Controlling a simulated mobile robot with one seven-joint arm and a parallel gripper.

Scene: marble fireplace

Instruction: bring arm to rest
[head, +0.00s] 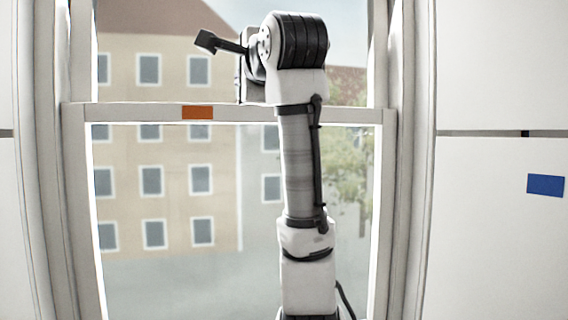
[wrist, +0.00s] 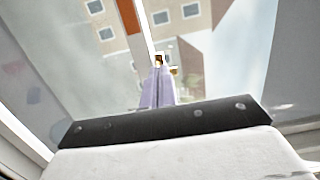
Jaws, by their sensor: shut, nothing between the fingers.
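My arm stands upright in the middle of the head view, in front of a window (head: 240,112). Its upper end bends over at the top, and a short dark part sticks out to the left there. I cannot make out the fingers in the head view. In the wrist view my gripper (wrist: 158,64) shows with its pale purple fingers together. They are shut and hold nothing. The fingers point towards the window, near its bar in that picture.
An orange patch (head: 197,112) is on the window's crossbar; it also shows in the wrist view (wrist: 129,15). A blue patch (head: 546,185) is on the white wall panel (head: 490,240) at the right. Buildings and a tree show through the glass. No loose objects are in view.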

